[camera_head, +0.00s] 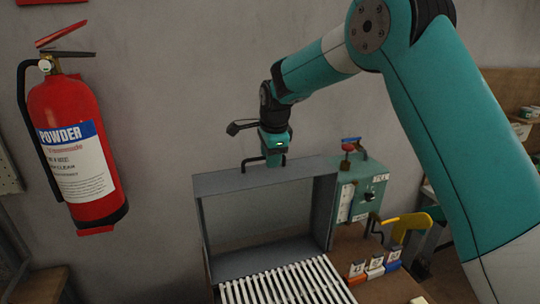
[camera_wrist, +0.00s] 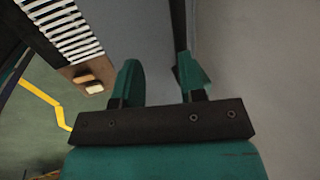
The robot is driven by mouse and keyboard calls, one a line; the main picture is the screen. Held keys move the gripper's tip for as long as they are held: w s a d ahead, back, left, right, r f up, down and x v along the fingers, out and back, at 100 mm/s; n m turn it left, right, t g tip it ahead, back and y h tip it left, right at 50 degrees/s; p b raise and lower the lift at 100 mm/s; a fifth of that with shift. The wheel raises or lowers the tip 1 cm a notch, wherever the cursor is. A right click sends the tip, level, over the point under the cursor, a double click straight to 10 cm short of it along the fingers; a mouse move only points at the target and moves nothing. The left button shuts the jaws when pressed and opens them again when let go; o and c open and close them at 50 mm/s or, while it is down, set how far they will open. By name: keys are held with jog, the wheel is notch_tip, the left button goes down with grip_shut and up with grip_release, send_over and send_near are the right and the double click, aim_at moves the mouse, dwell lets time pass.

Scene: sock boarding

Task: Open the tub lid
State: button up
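No part is plainly marked as the tub or its lid. A grey open box-like frame (camera_head: 262,180) stands on the bench, with a row of white slats (camera_head: 285,288) at its front; the slats also show in the wrist view (camera_wrist: 70,30). My gripper (camera_head: 264,165) hangs at the frame's top edge, pointing down. In the wrist view my gripper (camera_wrist: 158,80) has its two teal fingers wide apart, with nothing clearly held between them. A grey panel (camera_wrist: 145,30) shows beyond the fingers, its dark edge near the right finger. I cannot tell whether they touch.
A green control box (camera_head: 362,190) with a red knob stands right of the frame. Small labelled blocks (camera_head: 375,266) sit on the brown bench, near a yellow-handled device (camera_head: 405,224). A red fire extinguisher (camera_head: 78,145) hangs on the wall at left.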

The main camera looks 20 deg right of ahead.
jog(key=b+v, duration=0.4)
jog(key=v, duration=1.3)
jog(key=shift+s+d+r, duration=0.1)
jog(key=shift+r, duration=0.05)
